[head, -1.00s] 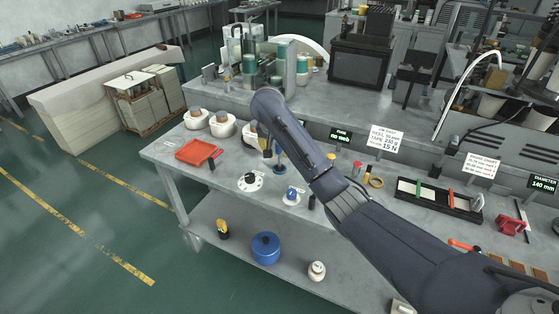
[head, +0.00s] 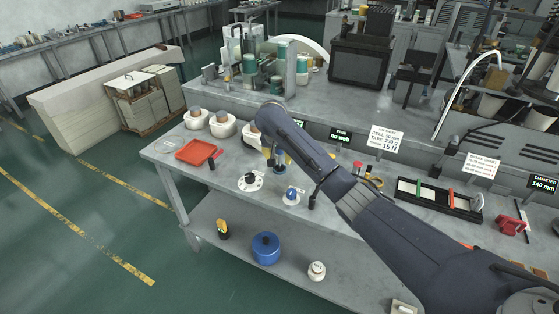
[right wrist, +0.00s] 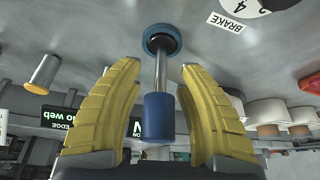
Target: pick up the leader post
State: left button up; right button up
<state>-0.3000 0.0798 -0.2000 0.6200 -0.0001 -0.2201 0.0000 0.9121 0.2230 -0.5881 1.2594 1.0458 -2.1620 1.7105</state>
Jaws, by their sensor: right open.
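The leader post is a metal rod with a blue cylindrical top (right wrist: 159,116) and a round blue base (right wrist: 162,38) on the grey bench. My right gripper (right wrist: 161,68) has its yellow fingers apart, one on each side of the post, with bare gaps between them and the rod. In the head view the right gripper (head: 272,160) is at the post, and its wrist hides most of it; part of the post (head: 282,167) shows beside the fingers. My left gripper is in neither view.
A white round dial plate (head: 257,186) and a blue-knobbed device (head: 291,195) stand in front of the post. A red tray (head: 196,151) and white bowls (head: 223,130) lie to the left. A black-framed rack (head: 438,203) is to the right.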

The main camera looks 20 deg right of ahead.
jog(key=shift+o, duration=0.3)
grip_shut()
jog(key=shift+r, duration=0.1)
